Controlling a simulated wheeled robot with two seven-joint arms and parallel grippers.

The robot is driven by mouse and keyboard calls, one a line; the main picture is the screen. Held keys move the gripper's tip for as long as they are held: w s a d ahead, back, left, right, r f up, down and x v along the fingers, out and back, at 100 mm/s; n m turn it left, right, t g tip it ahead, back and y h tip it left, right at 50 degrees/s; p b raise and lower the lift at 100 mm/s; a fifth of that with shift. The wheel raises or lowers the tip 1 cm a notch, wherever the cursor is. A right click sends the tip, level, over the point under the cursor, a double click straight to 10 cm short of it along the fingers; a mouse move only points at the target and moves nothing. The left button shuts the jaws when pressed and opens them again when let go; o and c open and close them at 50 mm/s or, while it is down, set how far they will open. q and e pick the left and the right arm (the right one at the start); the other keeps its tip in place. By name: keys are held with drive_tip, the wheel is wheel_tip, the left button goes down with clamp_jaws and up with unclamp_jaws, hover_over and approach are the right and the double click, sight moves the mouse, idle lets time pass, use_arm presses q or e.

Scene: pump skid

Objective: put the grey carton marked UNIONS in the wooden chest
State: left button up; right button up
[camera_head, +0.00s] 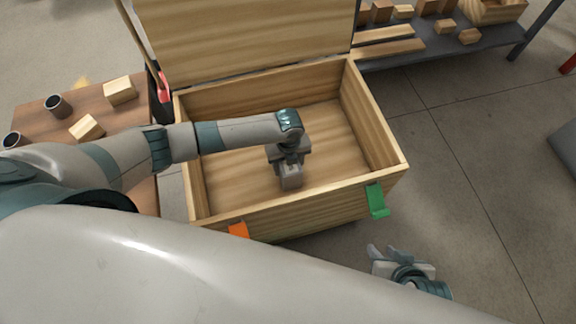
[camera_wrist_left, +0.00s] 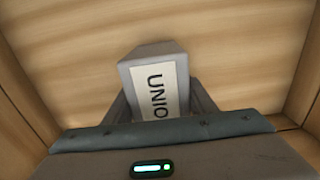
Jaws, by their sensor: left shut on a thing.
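The wooden chest (camera_head: 398,172) stands with its lid (camera_head: 245,35) raised at the back. My left arm reaches over it from the left, and my left gripper (camera_head: 291,168) points down inside its opening. The gripper is shut on the grey carton (camera_head: 291,178). In the left wrist view the carton (camera_wrist_left: 152,52) shows a white label with part of the word UNIONS, the rest hidden by the gripper. Bare chest floor shows beyond it; I cannot tell whether the carton touches the floor. My right gripper (camera_head: 378,254) is outside the chest, at the lower right, with its fingers seeming apart.
A green tab (camera_head: 376,199) and an orange tab (camera_head: 238,230) are on the chest's front. A brown table (camera_head: 40,121) with wooden blocks and dark cups stands at left. A grey shelf (camera_head: 440,47) with wooden pieces stands at back right.

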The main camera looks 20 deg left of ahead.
drive_tip(key=shift+s, duration=0.15)
use_arm(q)
drive_tip(key=o, duration=1.4)
drive_tip(key=shift+f, duration=0.1)
drive_tip(key=shift+c, duration=0.2)
drive_tip(key=shift+r, duration=0.6)
wheel_tip(320, 180, up, 10)
drive_tip(key=shift+r+p, duration=0.1)
drive_tip(key=shift+p, duration=0.9)
drive_tip(key=shift+r, duration=0.4)
use_arm(e)
drive_tip(key=s+d, duration=0.1)
drive_tip(key=d+g+h, duration=0.1)
drive_tip(key=shift+s+d+g, duration=0.3)
drive_tip(key=shift+s+d, duration=0.1)
